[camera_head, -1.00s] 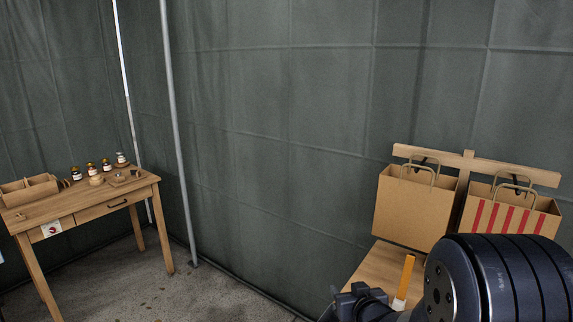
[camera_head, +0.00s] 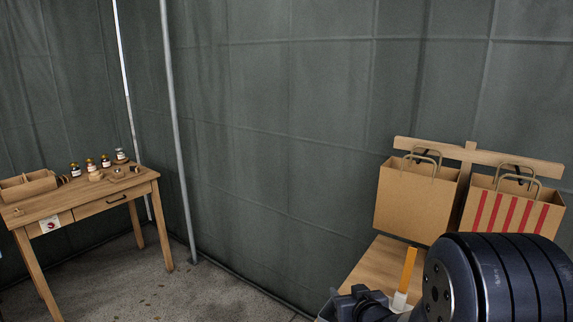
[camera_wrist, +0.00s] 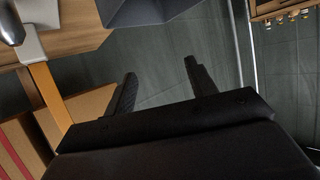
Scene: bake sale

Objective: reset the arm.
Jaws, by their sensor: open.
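My gripper (camera_wrist: 158,82) shows in the wrist view with its two dark fingers spread apart and nothing between them. In the head view my arm fills the lower right corner, and the fingertips cannot be made out there.
A plain brown bag (camera_head: 415,200) and a red-striped bag (camera_head: 511,212) hang by a wooden rail (camera_head: 440,149). A wooden desk (camera_head: 90,208) with small bottles and a divided box (camera_head: 27,187) stands at left. Grey fabric walls and a metal pole (camera_head: 176,130) enclose open floor (camera_head: 215,290).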

